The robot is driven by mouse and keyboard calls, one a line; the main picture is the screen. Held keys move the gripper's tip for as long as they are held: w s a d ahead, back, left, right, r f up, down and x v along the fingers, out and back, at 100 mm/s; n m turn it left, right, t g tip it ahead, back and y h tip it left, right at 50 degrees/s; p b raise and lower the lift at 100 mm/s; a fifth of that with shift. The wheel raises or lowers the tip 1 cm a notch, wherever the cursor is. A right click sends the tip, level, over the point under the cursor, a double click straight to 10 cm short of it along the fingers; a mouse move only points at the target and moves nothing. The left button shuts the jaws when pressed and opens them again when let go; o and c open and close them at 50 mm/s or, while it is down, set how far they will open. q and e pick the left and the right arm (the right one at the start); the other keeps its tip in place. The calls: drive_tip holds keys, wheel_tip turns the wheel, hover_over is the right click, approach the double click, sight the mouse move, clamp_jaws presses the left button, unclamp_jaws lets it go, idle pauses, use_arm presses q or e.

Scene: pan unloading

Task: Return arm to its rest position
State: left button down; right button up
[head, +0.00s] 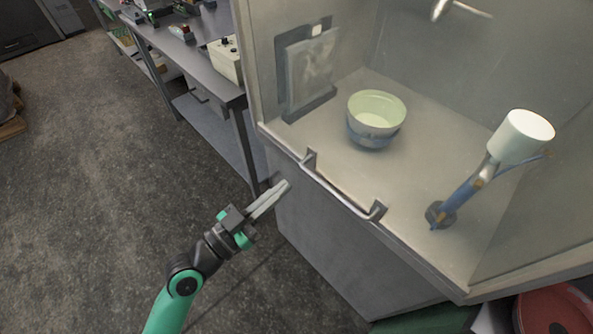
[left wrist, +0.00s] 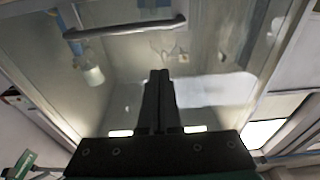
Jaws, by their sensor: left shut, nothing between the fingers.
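My left gripper (head: 286,184) is shut and empty in the head view. It points up and right over the floor, in front of the grey cabinet (head: 330,250). Its fingertips show just left of the cabinet's metal bar handle (head: 340,196), with no clear contact. In the left wrist view the two dark fingers (left wrist: 158,75) lie together with nothing between them. The bar handle (left wrist: 125,28) shows above them in that view. My right gripper is in neither view.
A pale green and blue bowl (head: 376,117) stands inside the cabinet. Right of it is a blue stand with a white cylinder (head: 522,136). A workbench (head: 190,62) with several items stands at upper left. The dark floor (head: 100,180) at left is mostly clear.

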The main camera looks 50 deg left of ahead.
use_arm(q)
drive_tip(key=shift+s, duration=0.55)
